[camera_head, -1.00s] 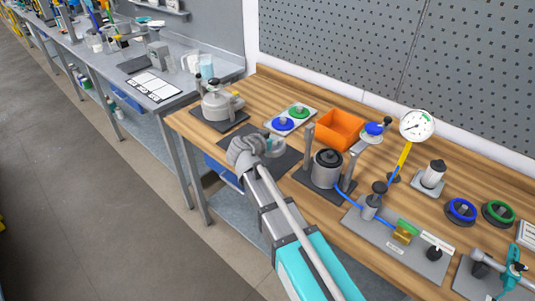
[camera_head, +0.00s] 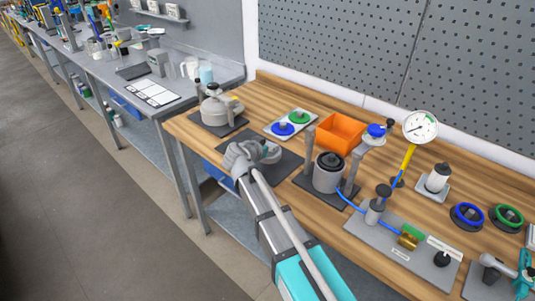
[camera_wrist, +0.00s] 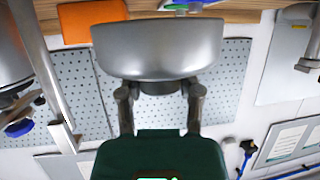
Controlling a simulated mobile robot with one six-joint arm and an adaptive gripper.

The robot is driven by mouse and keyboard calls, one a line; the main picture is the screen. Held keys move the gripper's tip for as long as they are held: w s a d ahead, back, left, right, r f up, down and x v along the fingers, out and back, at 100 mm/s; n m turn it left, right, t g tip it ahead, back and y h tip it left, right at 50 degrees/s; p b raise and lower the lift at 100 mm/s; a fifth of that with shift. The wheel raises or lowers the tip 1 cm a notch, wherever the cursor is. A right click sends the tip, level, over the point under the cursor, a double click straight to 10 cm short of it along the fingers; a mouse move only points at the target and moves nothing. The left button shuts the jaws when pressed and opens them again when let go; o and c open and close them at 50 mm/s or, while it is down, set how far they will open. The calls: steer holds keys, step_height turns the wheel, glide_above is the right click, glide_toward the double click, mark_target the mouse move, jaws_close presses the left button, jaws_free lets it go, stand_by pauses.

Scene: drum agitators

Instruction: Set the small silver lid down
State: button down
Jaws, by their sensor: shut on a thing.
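The small silver lid (camera_wrist: 158,48) fills the upper middle of the wrist view as a smooth grey, bowl-like shell. My gripper (camera_wrist: 160,90) is shut on it, with one finger at each side of the part beneath the shell. In the head view my gripper (camera_head: 243,158) is over the left part of a dark mat (camera_head: 286,164) near the bench's front edge. The lid shows there only as a small grey shape, mostly hidden by the gripper. I cannot tell whether it touches the mat.
A silver pot (camera_head: 216,107) stands behind and left. A pale tray (camera_head: 271,127) with blue and green knobs and an orange bin (camera_head: 340,133) stand behind. A grey vessel (camera_head: 327,173) between posts is close on the right. Wood between these is clear.

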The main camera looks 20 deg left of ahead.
steer(key=shift+w+a+f+b, duration=0.35)
steer(key=shift+f+b, duration=0.1)
steer(key=shift+f, duration=0.15)
steer(key=shift+d+f+b, duration=0.1)
steer(key=shift+f+b, duration=1.3)
steer(key=shift+f, duration=0.15)
steer(key=shift+s+d+f+b, duration=0.25)
steer(key=shift+s+b, duration=0.1)
steer(key=shift+b, duration=0.3)
